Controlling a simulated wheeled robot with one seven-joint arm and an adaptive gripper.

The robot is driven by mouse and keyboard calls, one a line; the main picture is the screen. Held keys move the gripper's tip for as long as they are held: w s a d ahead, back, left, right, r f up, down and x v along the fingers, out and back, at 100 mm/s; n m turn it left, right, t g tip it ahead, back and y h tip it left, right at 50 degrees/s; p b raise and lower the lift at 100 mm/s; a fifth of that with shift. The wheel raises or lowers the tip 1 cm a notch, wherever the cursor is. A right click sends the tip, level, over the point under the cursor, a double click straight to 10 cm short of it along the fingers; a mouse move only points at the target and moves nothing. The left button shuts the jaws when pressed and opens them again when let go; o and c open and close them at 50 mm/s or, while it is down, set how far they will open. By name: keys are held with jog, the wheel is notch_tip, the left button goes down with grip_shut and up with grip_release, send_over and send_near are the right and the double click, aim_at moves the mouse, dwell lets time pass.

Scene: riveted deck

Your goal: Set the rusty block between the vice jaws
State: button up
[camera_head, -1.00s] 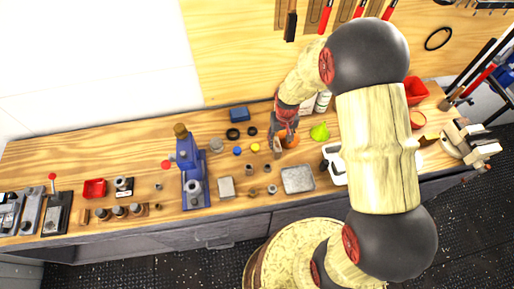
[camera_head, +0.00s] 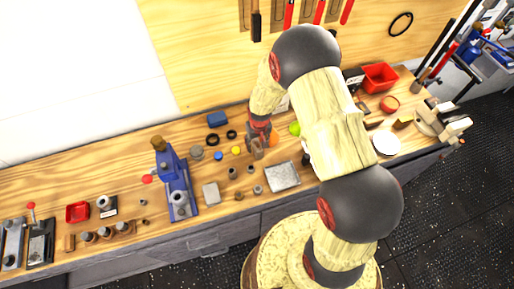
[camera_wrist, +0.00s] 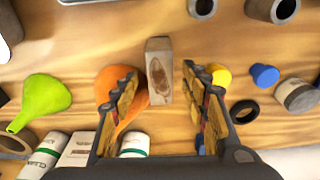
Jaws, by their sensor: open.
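The rusty block (camera_wrist: 159,70) is a small upright grey block with a brown rust patch, standing on the wooden bench in the wrist view. My gripper (camera_wrist: 160,92) is open, with one finger to each side of the block in the picture; contact is not visible. In the head view my gripper (camera_head: 261,142) is low over the middle of the bench and largely hides the block. Grey metal devices (camera_head: 38,243), one with a red-knobbed lever, stand at the bench's far left; I cannot tell for sure which is the vice.
An orange object (camera_wrist: 112,92) lies close by my left finger, with a green funnel (camera_wrist: 42,98) beyond. A yellow piece (camera_wrist: 221,76) and blue piece (camera_wrist: 264,75) are on the right. A blue press (camera_head: 176,182) and metal tray (camera_head: 282,177) stand on the bench.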

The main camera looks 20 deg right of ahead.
jog(key=shift+c, duration=0.2)
grip_shut()
dwell(0.3)
jog(key=shift+r, duration=0.1)
